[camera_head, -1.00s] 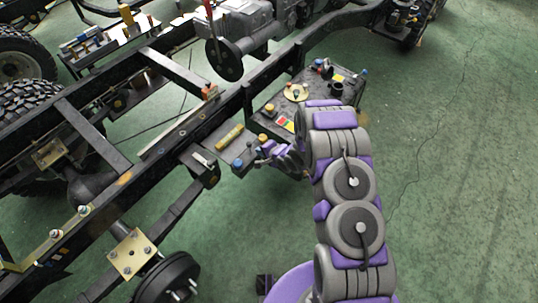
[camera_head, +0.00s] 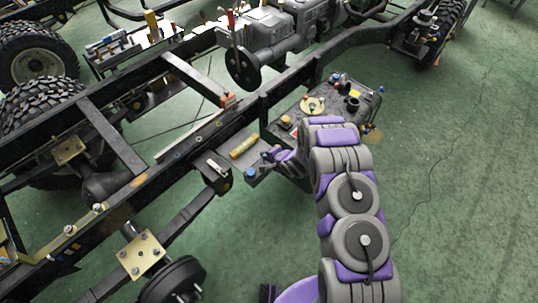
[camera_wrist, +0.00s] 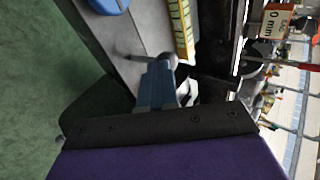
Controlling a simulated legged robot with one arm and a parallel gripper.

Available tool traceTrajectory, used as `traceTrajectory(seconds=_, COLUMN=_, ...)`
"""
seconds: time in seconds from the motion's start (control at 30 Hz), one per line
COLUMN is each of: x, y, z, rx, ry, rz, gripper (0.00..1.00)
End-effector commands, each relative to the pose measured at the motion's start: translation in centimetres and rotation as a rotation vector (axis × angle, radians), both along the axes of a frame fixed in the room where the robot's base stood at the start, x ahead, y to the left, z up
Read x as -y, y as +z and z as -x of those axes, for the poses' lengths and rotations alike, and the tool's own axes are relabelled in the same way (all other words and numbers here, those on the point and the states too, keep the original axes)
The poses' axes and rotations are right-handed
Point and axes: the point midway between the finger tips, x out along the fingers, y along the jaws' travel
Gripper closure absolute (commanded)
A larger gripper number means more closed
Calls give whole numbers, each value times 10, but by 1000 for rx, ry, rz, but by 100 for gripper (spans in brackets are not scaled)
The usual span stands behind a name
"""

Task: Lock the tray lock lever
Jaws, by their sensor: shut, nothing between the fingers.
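A grey tray (camera_wrist: 140,25) shows in the wrist view, and in the head view it is the small shelf (camera_head: 262,166) on the frame's near side. A thin grey rod with a rounded end (camera_wrist: 166,59), apparently the lock lever, lies across the tray's lower part. My gripper (camera_wrist: 157,68) is shut and empty, its blue-grey fingers right beside the rod's rounded end. I cannot tell whether they touch. In the head view my gripper (camera_head: 268,157) is at the tray's right edge, and the lever is too small to make out.
A dark box with several fittings (camera_head: 312,105) stands close behind my arm. The long black chassis rail (camera_head: 165,172) runs to the left. The green floor at right is clear.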

Motion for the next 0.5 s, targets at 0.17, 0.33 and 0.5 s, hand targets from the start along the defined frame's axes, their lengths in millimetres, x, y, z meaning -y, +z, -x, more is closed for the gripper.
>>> traceTrajectory(seconds=0.17, x=-2, y=8, z=-3, rx=-25, ry=1, rz=33, gripper=100)
traceTrajectory(seconds=0.33, x=-3, y=9, z=-3, rx=-56, ry=2, rz=72, gripper=100)
traceTrajectory(seconds=0.5, x=-4, y=9, z=-4, rx=-85, ry=0, rz=111, gripper=100)
